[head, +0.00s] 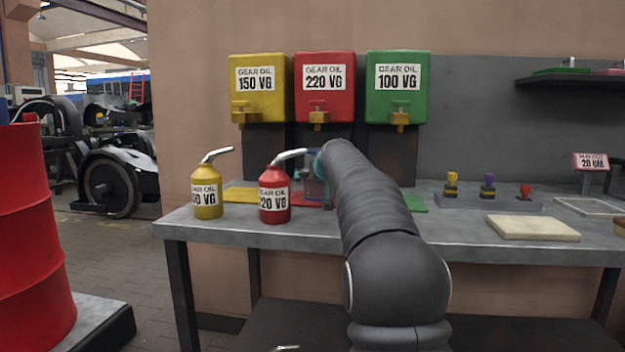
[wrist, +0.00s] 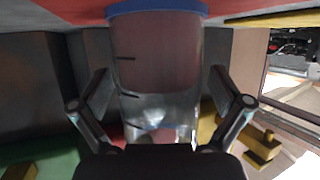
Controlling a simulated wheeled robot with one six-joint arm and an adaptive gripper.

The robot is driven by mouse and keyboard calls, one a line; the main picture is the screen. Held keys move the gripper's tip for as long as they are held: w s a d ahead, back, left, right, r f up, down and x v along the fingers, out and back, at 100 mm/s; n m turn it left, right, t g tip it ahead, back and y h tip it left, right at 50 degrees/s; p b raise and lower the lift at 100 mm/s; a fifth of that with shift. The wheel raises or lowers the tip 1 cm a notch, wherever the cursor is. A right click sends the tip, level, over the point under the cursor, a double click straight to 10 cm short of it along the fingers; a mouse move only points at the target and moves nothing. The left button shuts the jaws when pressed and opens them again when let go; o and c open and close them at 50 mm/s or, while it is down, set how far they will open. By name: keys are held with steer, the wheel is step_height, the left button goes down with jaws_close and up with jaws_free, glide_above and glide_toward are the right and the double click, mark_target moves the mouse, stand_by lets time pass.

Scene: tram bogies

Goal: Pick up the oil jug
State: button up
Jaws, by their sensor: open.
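A clear jug with dark level marks and a blue band at its base (wrist: 155,62) stands between the fingers of my gripper (wrist: 160,92) in the wrist view, which is upside down. The fingers are open on either side of it, with a gap visible at each side. In the head view the jug (head: 314,189) is mostly hidden behind my arm and the red can, at the red mat (wrist: 75,10) on the bench. My gripper is largely hidden there too.
A red can (head: 274,197) and yellow can (head: 207,192) with spouts stand left on the bench (head: 455,233). Yellow (head: 259,109), red (head: 325,110) and green (head: 397,107) oil dispensers hang behind. A stamp rack (head: 487,201) and beige board (head: 532,228) lie right.

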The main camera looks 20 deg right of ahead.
steer(key=c, duration=1.3)
steer(key=shift+r, duration=0.15)
